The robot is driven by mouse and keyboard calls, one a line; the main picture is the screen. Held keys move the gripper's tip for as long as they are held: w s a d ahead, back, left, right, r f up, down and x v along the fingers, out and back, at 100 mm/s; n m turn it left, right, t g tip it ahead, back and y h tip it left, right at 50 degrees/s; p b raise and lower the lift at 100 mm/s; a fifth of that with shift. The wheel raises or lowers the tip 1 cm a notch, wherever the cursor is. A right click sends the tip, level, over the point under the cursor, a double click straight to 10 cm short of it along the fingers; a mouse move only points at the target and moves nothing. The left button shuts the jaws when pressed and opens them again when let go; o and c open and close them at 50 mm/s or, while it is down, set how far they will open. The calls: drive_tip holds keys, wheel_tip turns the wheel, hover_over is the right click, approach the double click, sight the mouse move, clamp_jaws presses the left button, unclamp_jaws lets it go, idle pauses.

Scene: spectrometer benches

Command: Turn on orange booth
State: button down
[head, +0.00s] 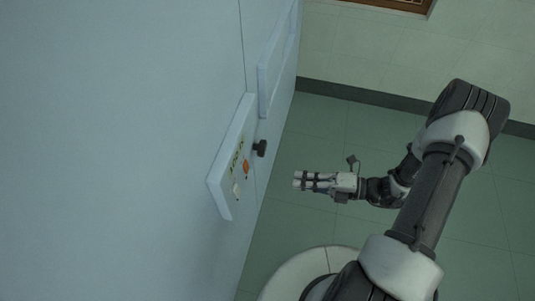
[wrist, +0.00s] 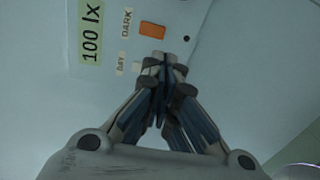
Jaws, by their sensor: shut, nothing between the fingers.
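The booth's pale blue control panel (head: 231,150) juts from the wall in the head view. It carries an orange square (head: 246,169), which also shows in the wrist view (wrist: 152,30). A yellow-green "100 lx" label (wrist: 91,32) and small "DARK" (wrist: 127,22) and "DAY" (wrist: 121,65) labels are beside it in the wrist view. My gripper (head: 299,180) is shut and empty, pointing at the panel with a gap in the head view. In the wrist view its fingertips (wrist: 160,63) appear just below the orange square and hide part of the panel there.
A black knob (head: 260,148) sticks out beside the panel. A second pale panel (head: 277,60) is farther along the same wall. The green tiled floor (head: 315,135) between the wall and my arm is clear.

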drive_tip(key=b, duration=0.2)
approach(243, 172)
drive_tip(key=shift+m, duration=0.3)
drive_tip(key=x, duration=0.5)
drive_tip(key=shift+w+a+f, duration=0.15)
drive_tip(key=shift+a+f, duration=0.2)
drive_tip(key=shift+f, duration=0.1)
drive_tip(key=shift+w+a+f+t+y+b, duration=0.1)
drive_tip(key=shift+a+f+t+y+b, duration=0.35)
drive_tip(key=shift+b, duration=0.5)
drive_tip(key=shift+d+r, duration=0.15)
drive_tip(key=shift+r, duration=0.2)
drive_tip(key=f+p+v, duration=0.1)
drive_tip(key=f+v, duration=0.1)
drive_tip(key=v, duration=1.1)
drive_tip(key=shift+d+f, duration=0.3)
drive_tip(key=shift+d, duration=0.2)
